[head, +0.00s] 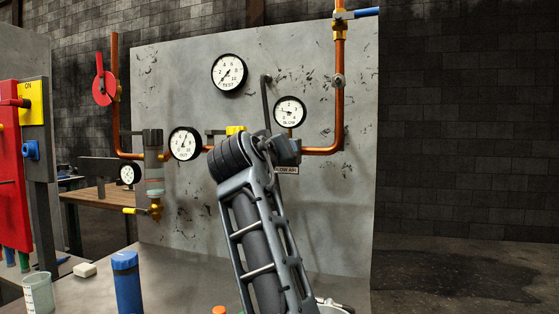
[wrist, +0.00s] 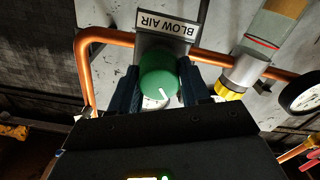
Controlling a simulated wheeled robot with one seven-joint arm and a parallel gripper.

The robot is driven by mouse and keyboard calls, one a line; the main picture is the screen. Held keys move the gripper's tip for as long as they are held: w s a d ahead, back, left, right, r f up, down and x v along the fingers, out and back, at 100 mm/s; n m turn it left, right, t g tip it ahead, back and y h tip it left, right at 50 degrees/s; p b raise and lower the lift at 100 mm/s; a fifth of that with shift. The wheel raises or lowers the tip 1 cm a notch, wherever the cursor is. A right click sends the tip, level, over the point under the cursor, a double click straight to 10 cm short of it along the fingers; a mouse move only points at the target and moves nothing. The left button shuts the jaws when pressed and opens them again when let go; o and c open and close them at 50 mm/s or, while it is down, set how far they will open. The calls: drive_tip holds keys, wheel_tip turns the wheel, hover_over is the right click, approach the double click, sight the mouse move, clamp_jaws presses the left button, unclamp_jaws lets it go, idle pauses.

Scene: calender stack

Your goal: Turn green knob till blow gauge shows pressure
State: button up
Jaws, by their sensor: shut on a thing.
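The green knob (wrist: 158,72) shows in the wrist view with a white pointer mark on its face, beside a "BLOW AIR" label (wrist: 167,24). My gripper (wrist: 160,88) is shut on the knob, one dark finger on each side of it. In the head view my arm hides the knob, and only part of the label (head: 287,170) shows. The blow gauge (head: 290,112) is a round white dial on the grey panel, just above my gripper (head: 288,152). Its needle points to the left; the exact reading is too small to tell.
The grey panel (head: 200,90) carries copper pipes (head: 339,110), a test gauge (head: 229,73) and another gauge (head: 185,143). A blue cylinder (head: 127,283), a beaker (head: 38,293) and a white block (head: 85,270) stand on the bench at front left. The floor at right is clear.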

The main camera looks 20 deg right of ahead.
drive_tip(key=shift+m, duration=0.6)
drive_tip(key=o, duration=1)
drive_tip(key=v, duration=0.8)
drive_tip(key=shift+b, duration=0.4)
